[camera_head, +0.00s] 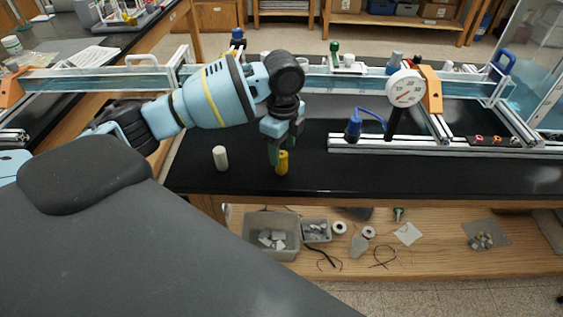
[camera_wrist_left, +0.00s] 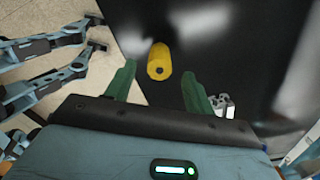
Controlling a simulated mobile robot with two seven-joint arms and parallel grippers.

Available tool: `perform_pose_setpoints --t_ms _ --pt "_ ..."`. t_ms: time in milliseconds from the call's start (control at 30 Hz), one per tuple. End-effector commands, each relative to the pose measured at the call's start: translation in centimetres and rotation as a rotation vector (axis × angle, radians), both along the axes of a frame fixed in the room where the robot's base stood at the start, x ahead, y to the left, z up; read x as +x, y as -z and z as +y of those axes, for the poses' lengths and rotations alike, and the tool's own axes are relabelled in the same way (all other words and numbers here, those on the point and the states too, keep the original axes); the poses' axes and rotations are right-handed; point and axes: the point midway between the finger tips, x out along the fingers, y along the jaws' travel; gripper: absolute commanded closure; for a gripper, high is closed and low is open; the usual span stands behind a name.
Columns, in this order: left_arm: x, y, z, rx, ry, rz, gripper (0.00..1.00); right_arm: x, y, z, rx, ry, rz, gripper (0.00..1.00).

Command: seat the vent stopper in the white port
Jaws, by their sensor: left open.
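A yellow cylinder (camera_head: 283,168) stands upright on the black bench top. A cream-white cylinder (camera_head: 220,158) stands upright to its left. I cannot tell for sure which piece is the vent stopper. My left gripper (camera_head: 281,152) points down at the yellow cylinder, with its green fingers open. In the left wrist view the yellow cylinder (camera_wrist_left: 159,62) shows between and just beyond the open fingertips (camera_wrist_left: 159,72). A green-knobbed piece (camera_head: 334,48) and a white block (camera_head: 349,66) sit on the rail behind. I cannot make out which part is the white port.
The extrusion frame (camera_head: 480,148) runs along the bench back, with a round gauge (camera_head: 405,88) and a blue-handled piece (camera_head: 354,126) toward the right. A grey bin (camera_head: 270,247) and loose parts lie on the lower shelf. The bench is clear around both cylinders.

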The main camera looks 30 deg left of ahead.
Motion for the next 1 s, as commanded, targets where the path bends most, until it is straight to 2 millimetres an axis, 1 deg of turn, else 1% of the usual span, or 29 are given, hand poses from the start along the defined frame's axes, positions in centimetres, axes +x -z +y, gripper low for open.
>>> perform_pose_setpoints --t_ms 33,100,200,300,500,533,867,900,1000 --pt "-0.1 0.8 0.2 0.001 -0.001 0.002 0.46 0.1 -0.1 0.0 0.0 -0.001 -0.002 0.64" --pt "-0.2 1.8 0.2 0.0 0.0 0.003 0.46 0.0 -0.1 -0.1 -0.001 -0.001 -0.001 0.64" --pt "-0.2 2.9 0.2 0.0 0.001 0.002 0.46 0.0 0.0 -0.2 -0.004 -0.004 0.0 0.64" --pt "-0.2 3.3 0.2 0.0 0.002 -0.001 0.46 -0.1 0.1 -0.2 -0.006 -0.006 0.001 0.64" --pt "-0.1 3.4 0.2 0.0 0.002 -0.002 0.46 -0.1 0.1 -0.3 -0.01 -0.008 0.001 0.64" --pt "-0.1 3.4 0.2 0.0 0.002 -0.002 0.47 -0.1 0.1 -0.3 -0.009 -0.007 0.001 0.64" --pt "-0.1 3.3 0.2 0.0 0.001 -0.001 0.91 -0.1 0.1 -0.3 -0.007 -0.006 0.001 0.64" --pt "-0.1 3.3 0.2 0.0 0.001 -0.001 0.94 -0.1 0.1 -0.3 -0.007 -0.006 0.001 0.64" --pt "-0.1 3.3 0.2 0.0 0.001 -0.001 0.94 -0.1 0.1 -0.2 -0.005 -0.004 0.001 0.64"
